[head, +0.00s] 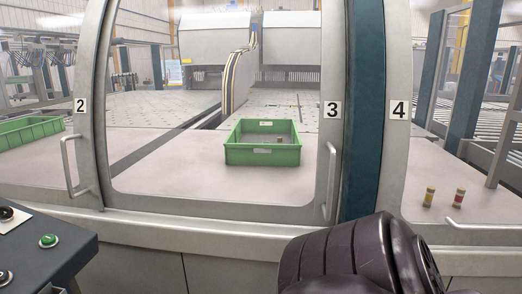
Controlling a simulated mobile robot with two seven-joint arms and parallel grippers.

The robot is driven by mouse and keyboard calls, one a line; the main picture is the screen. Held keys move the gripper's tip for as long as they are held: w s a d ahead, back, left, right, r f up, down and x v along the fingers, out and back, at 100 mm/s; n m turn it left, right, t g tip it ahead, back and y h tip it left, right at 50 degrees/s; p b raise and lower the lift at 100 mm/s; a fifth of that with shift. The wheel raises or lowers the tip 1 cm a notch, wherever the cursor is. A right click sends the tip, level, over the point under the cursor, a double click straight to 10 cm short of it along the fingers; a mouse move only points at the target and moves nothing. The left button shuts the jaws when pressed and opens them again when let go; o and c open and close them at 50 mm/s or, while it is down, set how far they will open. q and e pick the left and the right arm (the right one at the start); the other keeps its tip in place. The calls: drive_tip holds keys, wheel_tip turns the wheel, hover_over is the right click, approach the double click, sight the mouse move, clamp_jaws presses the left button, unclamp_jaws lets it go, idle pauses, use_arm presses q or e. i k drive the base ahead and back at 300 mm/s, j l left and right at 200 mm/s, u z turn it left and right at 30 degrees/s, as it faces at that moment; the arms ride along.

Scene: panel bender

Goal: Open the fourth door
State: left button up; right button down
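The fourth door shows at the right, with a light grey frame (393,165) and a white plate marked 4 (399,110). Its glass is clear, and its right side runs out of the picture. A pale bar (485,228), which looks like a handle, sits low on this door and is cut by the right edge. The door's left edge stands beside the dark teal post; I see no clear gap there. A dark rounded link of my arm fills the bottom right, in front of the lower panel. Neither gripper is in view.
Door 3 (333,110) has a vertical handle (330,180); door 2 (81,105) stands left. Behind the glass are a green crate (262,155) and two small cylinders (429,197). A dark control console (45,255) stands at the lower left.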

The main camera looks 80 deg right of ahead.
sight(399, 86)
drive_tip(key=z, duration=3.95)
